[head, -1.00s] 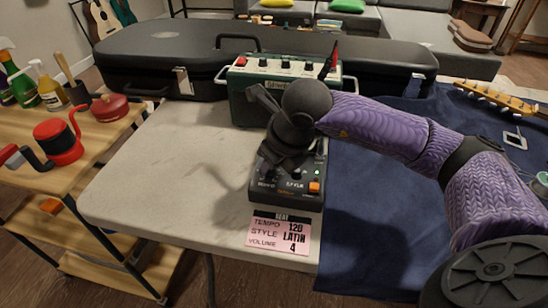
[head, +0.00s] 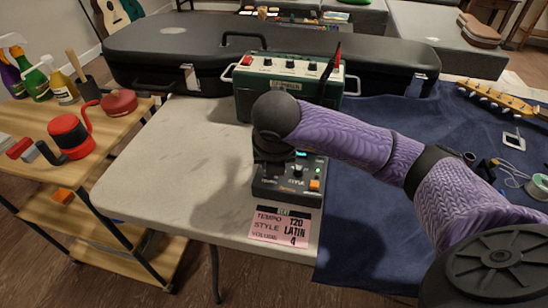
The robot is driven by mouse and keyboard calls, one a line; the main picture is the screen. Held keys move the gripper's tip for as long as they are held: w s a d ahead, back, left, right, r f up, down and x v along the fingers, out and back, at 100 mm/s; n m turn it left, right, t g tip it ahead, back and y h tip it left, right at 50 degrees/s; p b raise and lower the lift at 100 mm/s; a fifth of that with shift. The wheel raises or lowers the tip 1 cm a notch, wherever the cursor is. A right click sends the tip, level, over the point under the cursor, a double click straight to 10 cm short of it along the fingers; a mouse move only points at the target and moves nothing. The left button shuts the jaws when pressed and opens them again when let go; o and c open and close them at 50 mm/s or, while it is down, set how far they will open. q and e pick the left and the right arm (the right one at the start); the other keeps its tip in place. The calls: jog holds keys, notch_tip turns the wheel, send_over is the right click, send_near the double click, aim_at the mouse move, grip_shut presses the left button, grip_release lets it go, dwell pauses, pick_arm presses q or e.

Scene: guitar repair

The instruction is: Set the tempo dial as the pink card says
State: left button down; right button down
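The pink card (head: 262,230) lies at the table's front edge, before the dark beat box, and reads tempo 120, style Latin, volume 4. The beat box (head: 288,196) has a label for tempo at left and style at right, and an orange button (head: 314,185). A lit bluish display strip shows at its back, too small to read. My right gripper (head: 270,170) points down over the tempo side of the box. My wrist hides most of its fingers and the tempo dial, so contact and opening cannot be told. My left gripper is out of view.
A green amplifier (head: 262,84) stands behind the box, before a black guitar case (head: 160,50). A blue cloth (head: 370,230) covers the right side, with a guitar neck (head: 495,96) and small parts. The pale table's left part (head: 160,160) is clear.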

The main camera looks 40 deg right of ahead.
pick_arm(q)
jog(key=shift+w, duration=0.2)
pick_arm(e)
jog(key=shift+c, duration=2.4)
grip_release()
jog(key=shift+r, duration=0.1)
pick_arm(q)
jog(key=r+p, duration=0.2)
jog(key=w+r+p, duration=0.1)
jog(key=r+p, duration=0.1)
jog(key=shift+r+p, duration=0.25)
jog(key=shift+p, duration=0.15)
pick_arm(e)
jog(key=v, duration=0.9)
jog(key=shift+r, duration=0.3)
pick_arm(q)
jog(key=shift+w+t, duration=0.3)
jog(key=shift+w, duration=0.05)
pick_arm(e)
jog(key=shift+s, duration=0.15)
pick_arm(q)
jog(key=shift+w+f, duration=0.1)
pick_arm(e)
jog(key=shift+a, duration=0.1)
